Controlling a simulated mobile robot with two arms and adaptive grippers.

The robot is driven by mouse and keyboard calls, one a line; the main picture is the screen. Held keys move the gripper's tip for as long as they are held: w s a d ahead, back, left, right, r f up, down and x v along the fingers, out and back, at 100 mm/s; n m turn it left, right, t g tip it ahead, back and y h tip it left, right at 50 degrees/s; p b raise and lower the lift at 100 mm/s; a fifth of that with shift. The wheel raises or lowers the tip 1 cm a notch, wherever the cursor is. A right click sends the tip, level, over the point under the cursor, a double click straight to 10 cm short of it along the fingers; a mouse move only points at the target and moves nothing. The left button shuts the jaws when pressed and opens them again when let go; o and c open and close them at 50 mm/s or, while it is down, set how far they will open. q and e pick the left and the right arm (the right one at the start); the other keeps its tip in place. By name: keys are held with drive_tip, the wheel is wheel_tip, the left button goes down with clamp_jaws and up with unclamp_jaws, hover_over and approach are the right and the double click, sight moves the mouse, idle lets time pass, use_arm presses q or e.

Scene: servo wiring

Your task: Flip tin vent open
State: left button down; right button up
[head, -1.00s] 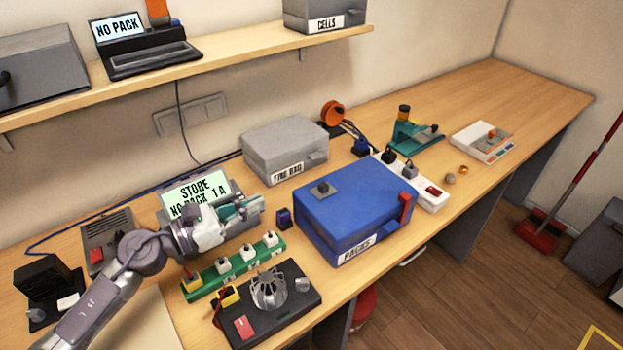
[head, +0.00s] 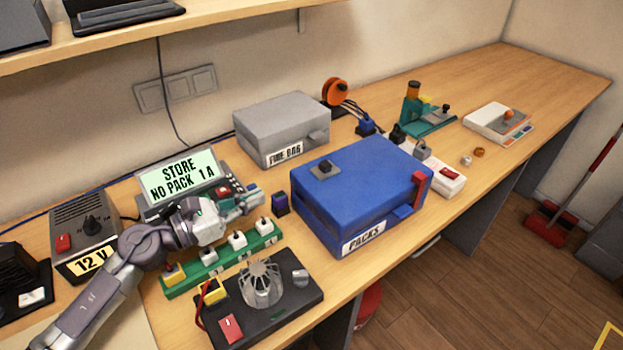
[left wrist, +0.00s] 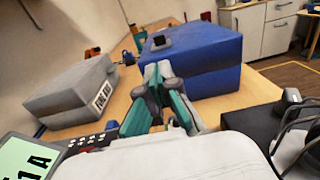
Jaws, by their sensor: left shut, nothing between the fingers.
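The blue tin (head: 345,205), labelled PACKS, stands shut near the front of the bench. A small grey plate with a dark knob (head: 324,168), which looks like the vent, sits on its lid; I cannot tell whether it is open. A red latch (head: 418,190) is on its right side. My left gripper (head: 250,197) is left of the tin, above the bench and near the display, apart from the tin. In the left wrist view its teal fingers (left wrist: 160,82) are shut and empty, with the blue tin (left wrist: 205,70) beyond them. My right gripper is not in view.
A green strip with white switches (head: 220,256) and a black fan board (head: 262,300) lie in front of my left arm. The store display (head: 180,178) and grey FIRE BAG box (head: 282,125) stand behind.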

sight(322, 168)
use_arm(q)
drive_tip(key=shift+d+r, duration=0.1)
drive_tip(key=shift+w+d+p, duration=0.2)
drive_tip(key=shift+p, duration=0.1)
drive_tip(key=p+x, duration=0.4)
drive_tip(key=x, duration=0.8)
drive_tip(key=shift+w+d, duration=0.35)
drive_tip(key=shift+d, duration=0.2)
